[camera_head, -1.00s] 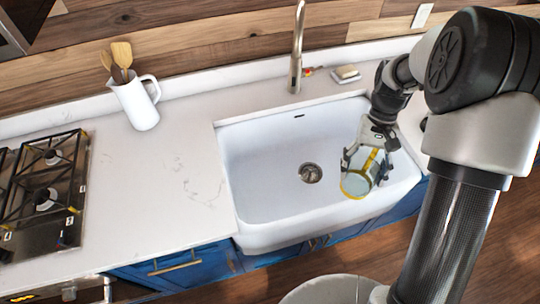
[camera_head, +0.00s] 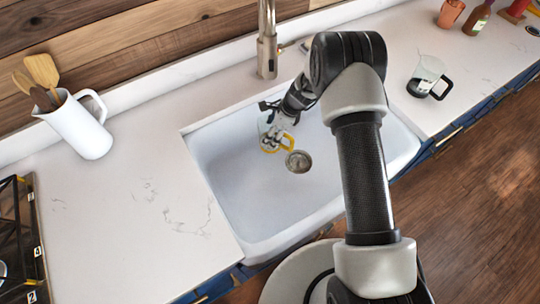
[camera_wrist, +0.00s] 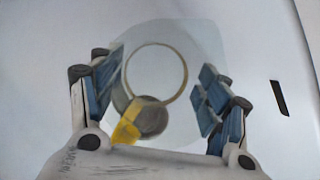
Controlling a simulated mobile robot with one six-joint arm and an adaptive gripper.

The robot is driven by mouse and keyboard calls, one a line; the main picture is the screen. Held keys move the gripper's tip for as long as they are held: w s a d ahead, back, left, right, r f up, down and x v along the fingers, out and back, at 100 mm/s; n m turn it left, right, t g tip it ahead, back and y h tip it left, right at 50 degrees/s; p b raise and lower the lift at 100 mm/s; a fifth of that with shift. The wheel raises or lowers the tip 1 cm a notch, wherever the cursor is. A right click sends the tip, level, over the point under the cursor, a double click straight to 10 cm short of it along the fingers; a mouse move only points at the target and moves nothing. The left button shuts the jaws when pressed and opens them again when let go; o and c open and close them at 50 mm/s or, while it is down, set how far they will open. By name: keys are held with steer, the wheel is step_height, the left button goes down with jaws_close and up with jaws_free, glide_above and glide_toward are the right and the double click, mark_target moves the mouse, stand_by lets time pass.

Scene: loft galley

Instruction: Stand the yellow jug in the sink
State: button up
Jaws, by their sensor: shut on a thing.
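The yellow jug (camera_head: 268,139) is clear with a yellow handle and rim. It is inside the white sink (camera_head: 235,185), left of and behind the drain (camera_head: 298,161). My gripper (camera_head: 277,131) is down in the basin, shut on the jug. In the wrist view the jug (camera_wrist: 165,75) sits between my two blue-padded fingers, its yellow handle toward my palm, and the drain shows through or beside it. The jug looks close to upright. Whether its base touches the sink floor cannot be told.
The tap (camera_head: 267,45) rises behind the sink. A white pitcher (camera_head: 80,128) with wooden utensils stands on the left counter, near the hob (camera_head: 20,240). A clear jug with a dark base (camera_head: 427,78) stands on the right counter, with a terracotta cup (camera_head: 450,13) farther back.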

steer(key=f, duration=0.2)
steer(key=f+b, duration=0.1)
steer(key=f, duration=0.3)
steer(key=shift+w+a+f+b, duration=0.15)
steer(key=shift+w+b, duration=0.1)
steer(key=shift+b, duration=0.1)
steer(key=shift+f+b, duration=0.5)
steer(key=shift+f, duration=1.35)
steer(key=shift+f, duration=0.15)
steer(key=o, duration=1.1)
steer(key=shift+r, duration=0.45)
steer(key=p+v, duration=0.3)
steer(key=v, duration=0.8)
steer(key=shift+s+r, duration=0.2)
